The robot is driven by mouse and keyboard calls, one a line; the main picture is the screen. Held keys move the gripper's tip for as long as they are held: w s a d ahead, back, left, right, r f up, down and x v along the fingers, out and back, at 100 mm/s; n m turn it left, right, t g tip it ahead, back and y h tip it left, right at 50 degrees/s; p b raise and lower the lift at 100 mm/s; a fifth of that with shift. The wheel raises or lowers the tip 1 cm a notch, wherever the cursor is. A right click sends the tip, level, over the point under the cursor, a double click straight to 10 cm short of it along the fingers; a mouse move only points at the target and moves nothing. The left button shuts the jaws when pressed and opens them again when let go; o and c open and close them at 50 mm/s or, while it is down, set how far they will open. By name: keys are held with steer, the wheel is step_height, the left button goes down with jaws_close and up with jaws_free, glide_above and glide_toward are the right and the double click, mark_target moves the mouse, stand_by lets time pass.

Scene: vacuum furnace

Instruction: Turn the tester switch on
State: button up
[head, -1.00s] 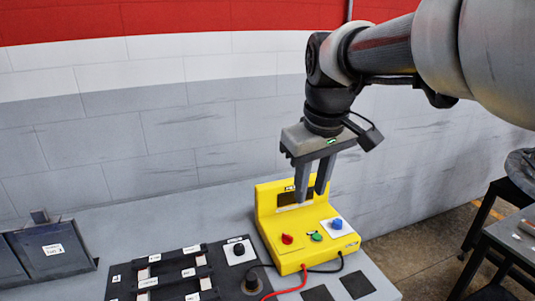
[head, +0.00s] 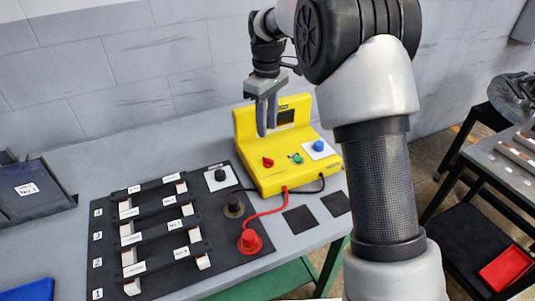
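The yellow tester (head: 285,178) stands upright on the grey table by the wall. Its sloped front carries a red knob (head: 267,162), a small green control (head: 297,158) and a blue knob (head: 318,146) on a white plate. A dark display (head: 286,117) is on its upright back part. I cannot tell which control is the switch or its setting. My gripper (head: 267,132) points down over the tester, in front of the back panel, above and behind the red knob. Its two fingers are a little apart and hold nothing. I cannot tell whether they touch the panel.
A red cable (head: 270,212) runs to the tester. Two dark pads (head: 299,220) lie in front. A red tray (head: 505,268) is at right.

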mark_target(267, 158)
step_height(267, 158, down, 11)
steer(key=shift+f+b, duration=0.1)
steer(key=shift+b, duration=0.25)
jaws_close()
